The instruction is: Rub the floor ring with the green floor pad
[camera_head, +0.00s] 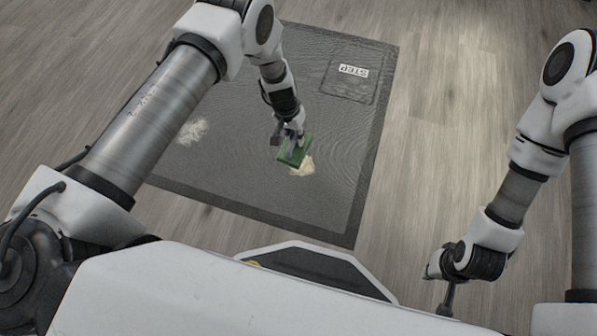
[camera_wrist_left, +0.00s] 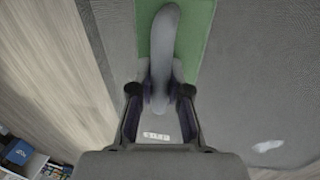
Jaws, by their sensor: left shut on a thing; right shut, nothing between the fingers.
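The green floor pad (camera_head: 295,150) is a flat green block with a grey handle, seen in the head view over the dark mat. My left gripper (camera_head: 289,134) is shut on its handle, which shows between the fingers in the left wrist view (camera_wrist_left: 160,92). A cream-coloured mark (camera_head: 305,168), perhaps the floor ring, lies on the mat at the pad's lower right edge; the pad seems to cover part of it. I cannot tell whether the pad touches the mat. My right gripper (camera_head: 446,298) is shut and empty at the lower right, away from the mat.
The dark mat (camera_head: 340,190) lies on a wooden floor (camera_head: 440,130). A second whitish mark (camera_head: 192,131) is on its left part. A white label (camera_head: 353,70) is near its far right corner. Boxed items (camera_wrist_left: 20,152) show at the left wrist view's lower left.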

